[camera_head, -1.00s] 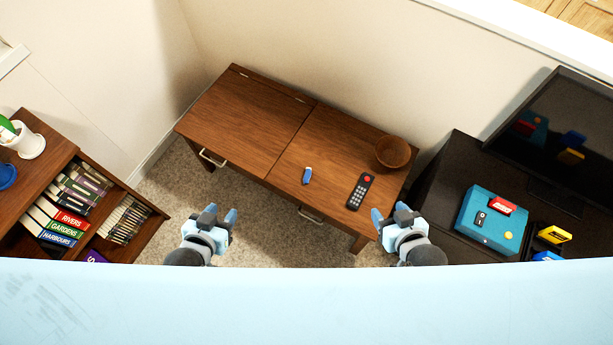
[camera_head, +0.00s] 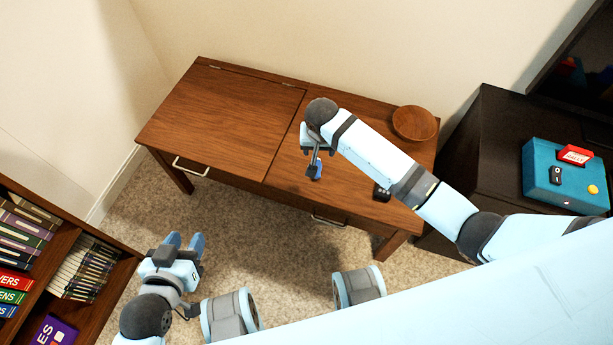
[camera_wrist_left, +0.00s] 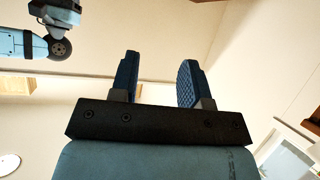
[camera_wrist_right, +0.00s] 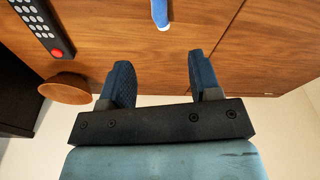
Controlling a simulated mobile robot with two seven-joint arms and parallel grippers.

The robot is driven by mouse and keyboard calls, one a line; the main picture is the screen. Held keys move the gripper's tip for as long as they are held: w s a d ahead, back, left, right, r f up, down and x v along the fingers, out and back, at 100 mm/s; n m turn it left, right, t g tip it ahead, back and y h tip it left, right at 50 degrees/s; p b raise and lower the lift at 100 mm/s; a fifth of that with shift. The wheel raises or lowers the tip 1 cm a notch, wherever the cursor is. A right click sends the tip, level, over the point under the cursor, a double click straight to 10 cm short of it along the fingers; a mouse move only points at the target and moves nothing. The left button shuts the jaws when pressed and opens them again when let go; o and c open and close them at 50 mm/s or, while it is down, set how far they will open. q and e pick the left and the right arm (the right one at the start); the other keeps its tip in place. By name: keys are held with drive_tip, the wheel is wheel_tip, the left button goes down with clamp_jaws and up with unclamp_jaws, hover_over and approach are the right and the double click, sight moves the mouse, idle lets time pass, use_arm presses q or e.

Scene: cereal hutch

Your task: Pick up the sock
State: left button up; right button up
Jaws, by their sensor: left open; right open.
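A small blue object with a white end (camera_wrist_right: 160,14) lies on the wooden desk (camera_head: 215,120). It may be the sock, but its shape does not make this certain. It is cut off by the top edge of the right wrist view. My right gripper (camera_wrist_right: 158,72) is open and empty over the desk, with the blue object ahead, roughly in line with the gap between its fingers. In the head view my right wrist partly hides that spot. My left gripper (camera_head: 186,245) is open and empty, low at the left over the carpet.
A black remote (camera_wrist_right: 40,28) and a wooden bowl (camera_head: 414,124) are on the desk's right part. A dark cabinet with a teal box (camera_head: 560,180) stands right. A bookshelf (camera_head: 60,250) stands left. The desk's left half is clear.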

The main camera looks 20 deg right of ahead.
drive_tip(key=b, duration=0.2)
approach(318, 159)
drive_tip(key=shift+s+a+f, duration=0.2)
drive_tip(key=shift+s+f, duration=0.2)
drive_tip(key=shift+s, duration=0.2)
drive_tip(key=shift+s+a+f, duration=0.2)
drive_tip(key=shift+s+f, duration=0.2)
drive_tip(key=shift+s, duration=0.2)
wheel_tip(318, 159, down, 2)
drive_tip(key=shift+w+f+b, duration=0.1)
drive_tip(key=shift+w+b, duration=0.1)
drive_tip(key=shift+b, duration=0.1)
drive_tip(key=f+b, duration=0.2)
drive_tip(key=f, duration=0.3)
drive_tip(key=shift+w+d+f+b, duration=0.1)
drive_tip(key=shift+w+b, duration=0.25)
drive_tip(key=shift+b, duration=0.05)
drive_tip(key=shift+f, duration=0.2)
use_arm(q)
drive_tip(key=w+d+r+t+h, duration=0.2)
drive_tip(key=d+r+t, duration=0.1)
drive_tip(key=r, duration=0.3)
drive_tip(key=shift+w+d+r+t+h, duration=0.15)
drive_tip(key=shift+w+d+t+h, duration=0.15)
drive_tip(key=shift+t, duration=0.1)
use_arm(e)
drive_tip(key=c, duration=1)
